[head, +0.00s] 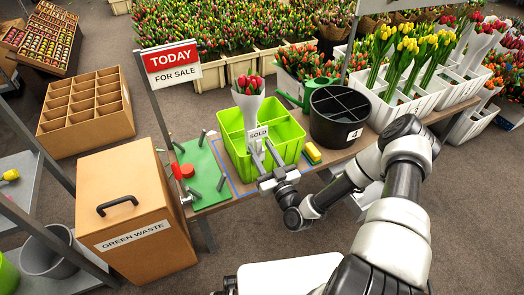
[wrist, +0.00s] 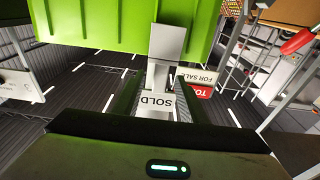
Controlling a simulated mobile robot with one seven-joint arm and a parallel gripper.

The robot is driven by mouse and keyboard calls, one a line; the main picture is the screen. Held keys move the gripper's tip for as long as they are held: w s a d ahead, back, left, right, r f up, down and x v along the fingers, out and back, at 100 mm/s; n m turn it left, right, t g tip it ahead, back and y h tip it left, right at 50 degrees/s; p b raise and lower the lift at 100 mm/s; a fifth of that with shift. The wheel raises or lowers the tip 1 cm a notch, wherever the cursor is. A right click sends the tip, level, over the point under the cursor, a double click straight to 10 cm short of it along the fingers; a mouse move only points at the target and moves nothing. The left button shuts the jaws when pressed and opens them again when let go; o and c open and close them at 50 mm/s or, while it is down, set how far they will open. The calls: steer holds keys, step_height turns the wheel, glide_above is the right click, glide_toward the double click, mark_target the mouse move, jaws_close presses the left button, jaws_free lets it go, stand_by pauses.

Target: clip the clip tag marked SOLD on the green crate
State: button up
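The green crate (head: 236,146) stands on the bench, and a bunch of red and pink tulips (head: 248,97) in a white wrap rises from it. My gripper (head: 263,158) is at the crate's near side, with its fingers pointing toward the crate. The white clip tag marked SOLD (head: 258,133) shows just beyond my fingertips, over the crate's near rim. In the wrist view my gripper's fingers (wrist: 157,98) close in on both sides of the tag (wrist: 157,104). A pale flat part (wrist: 168,42) overlaps the green crate wall (wrist: 100,22). I cannot tell whether the tag grips the rim.
A black divided bucket (head: 339,118) marked 4 stands right of the crate, with a yellow block (head: 313,152) between them. A green board with pegs (head: 200,172) lies left. The TODAY FOR SALE sign (head: 172,63) stands behind it. The brown GREEN WASTE bin (head: 135,205) is further left.

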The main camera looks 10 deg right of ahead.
steer(key=shift+s, duration=0.1)
steer(key=p+v, duration=0.2)
steer(key=v, duration=1.5)
steer(key=shift+s, duration=0.1)
